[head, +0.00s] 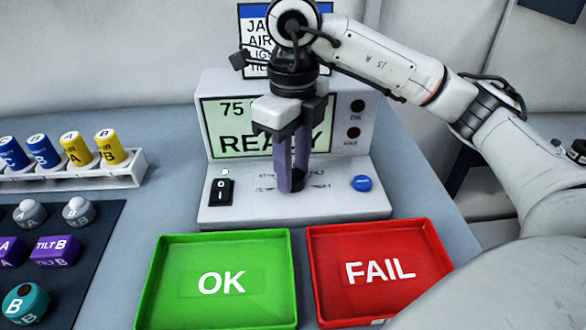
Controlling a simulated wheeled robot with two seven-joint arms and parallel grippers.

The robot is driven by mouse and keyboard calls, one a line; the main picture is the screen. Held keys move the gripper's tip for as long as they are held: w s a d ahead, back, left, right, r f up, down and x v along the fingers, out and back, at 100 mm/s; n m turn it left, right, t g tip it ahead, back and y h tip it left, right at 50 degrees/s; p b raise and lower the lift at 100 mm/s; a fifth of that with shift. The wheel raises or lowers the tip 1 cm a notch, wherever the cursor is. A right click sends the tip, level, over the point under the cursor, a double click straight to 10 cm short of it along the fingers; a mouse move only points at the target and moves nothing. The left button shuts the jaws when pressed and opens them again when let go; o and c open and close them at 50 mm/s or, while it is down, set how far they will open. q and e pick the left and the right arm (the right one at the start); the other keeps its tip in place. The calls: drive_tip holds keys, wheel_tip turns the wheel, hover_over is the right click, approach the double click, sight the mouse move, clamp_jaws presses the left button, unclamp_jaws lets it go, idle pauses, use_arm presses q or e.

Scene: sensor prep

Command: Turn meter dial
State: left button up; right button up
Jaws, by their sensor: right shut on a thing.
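The meter (215,160) is a pale box with a lit green screen showing "75" and "READY", partly hidden by my arm. Its dial (297,184) is a small dark knob on the sloped front panel, mostly covered by the fingertips. Scale marks are printed around it. My right gripper (293,182) points straight down in front of the screen, its long purple-grey fingers shut on the dial. The dial's pointer is hidden, so its setting cannot be read. My left gripper is not in view.
A rocker switch (221,191) and a blue button (361,183) flank the dial. A green OK tray (170,285) and a red FAIL tray (330,250) stand in front, empty. At left are a white rack (125,176) of blue and yellow cylinders and a dark mat (95,235) with several sensors.

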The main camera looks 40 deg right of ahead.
sight(293, 175)
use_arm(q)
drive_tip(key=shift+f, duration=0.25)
use_arm(e)
drive_tip(key=shift+n, duration=0.9)
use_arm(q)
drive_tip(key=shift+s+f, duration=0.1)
use_arm(e)
drive_tip(key=o, duration=1)
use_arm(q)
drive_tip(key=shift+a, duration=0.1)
use_arm(e)
drive_tip(key=shift+o, duration=0.2)
drive_tip(key=shift+r, duration=0.1)
use_arm(q)
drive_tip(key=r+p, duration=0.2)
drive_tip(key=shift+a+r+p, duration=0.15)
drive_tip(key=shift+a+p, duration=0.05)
drive_tip(key=shift+p, duration=0.2)
use_arm(e)
wheel_tip(293, 175, up, 10)
drive_tip(key=shift+r, duration=0.1)
